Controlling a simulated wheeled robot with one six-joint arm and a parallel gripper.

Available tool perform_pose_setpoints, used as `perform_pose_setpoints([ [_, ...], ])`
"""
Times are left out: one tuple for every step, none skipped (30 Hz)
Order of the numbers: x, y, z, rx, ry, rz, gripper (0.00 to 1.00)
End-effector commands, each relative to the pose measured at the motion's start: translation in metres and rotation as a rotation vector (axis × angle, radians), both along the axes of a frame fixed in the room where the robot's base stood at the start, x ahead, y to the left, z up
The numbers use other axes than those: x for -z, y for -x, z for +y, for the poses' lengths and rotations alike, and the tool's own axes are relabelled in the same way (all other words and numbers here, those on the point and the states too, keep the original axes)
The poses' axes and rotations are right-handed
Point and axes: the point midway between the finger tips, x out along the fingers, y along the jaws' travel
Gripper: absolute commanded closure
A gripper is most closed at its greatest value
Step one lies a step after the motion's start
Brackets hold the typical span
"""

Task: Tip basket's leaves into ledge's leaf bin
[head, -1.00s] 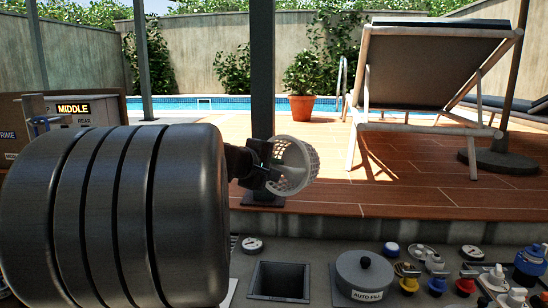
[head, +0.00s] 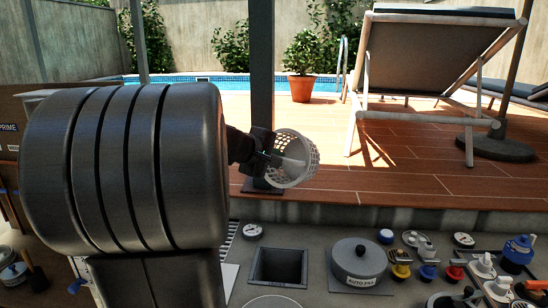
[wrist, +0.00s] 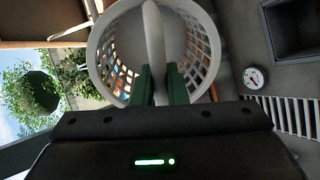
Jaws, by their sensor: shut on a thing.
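The white perforated basket (head: 304,165) hangs in the air above the ledge, in front of the dark post, tilted on its side. My gripper (head: 272,158) is shut on its white handle bar. In the wrist view the basket (wrist: 100,62) fills the upper middle, with the green fingers (wrist: 159,85) closed on the handle. I see no leaves in the visible part of the basket. A square dark open bin (head: 278,252), likely the leaf bin, sits in the ledge below the basket. It also shows at the wrist view's upper right (wrist: 292,30).
A round grey AUTO FILL lid (head: 360,262) lies right of the bin, with several valves and caps beyond. A gauge (head: 252,232) and white grating are left of it. The post (head: 261,90) stands behind the basket. My arm hides much of the left side.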

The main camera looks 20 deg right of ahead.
Motion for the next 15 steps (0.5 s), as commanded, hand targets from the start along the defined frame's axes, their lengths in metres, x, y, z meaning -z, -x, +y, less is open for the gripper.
perform_pose_setpoints([
  [0.002,0.001,-0.002,0.022,-0.010,0.005,1.00],
  [0.003,0.001,-0.004,0.039,-0.019,0.010,1.00],
  [0.006,0.003,-0.007,0.070,-0.033,0.019,1.00],
  [0.008,0.005,-0.010,0.095,-0.045,0.026,1.00],
  [0.010,0.007,-0.012,0.124,-0.058,0.034,1.00],
  [0.013,0.009,-0.015,0.164,-0.079,0.042,1.00],
  [0.016,0.011,-0.018,0.197,-0.096,0.050,1.00],
  [0.018,0.013,-0.020,0.229,-0.114,0.057,1.00],
  [0.021,0.016,-0.024,0.277,-0.138,0.065,1.00],
  [0.024,0.018,-0.025,0.311,-0.156,0.072,1.00],
  [0.026,0.020,-0.028,0.347,-0.175,0.076,1.00],
  [0.030,0.023,-0.030,0.394,-0.202,0.083,1.00],
  [0.033,0.025,-0.031,0.431,-0.224,0.087,1.00],
  [0.036,0.027,-0.033,0.470,-0.246,0.090,1.00],
  [0.040,0.030,-0.035,0.521,-0.277,0.093,1.00],
])
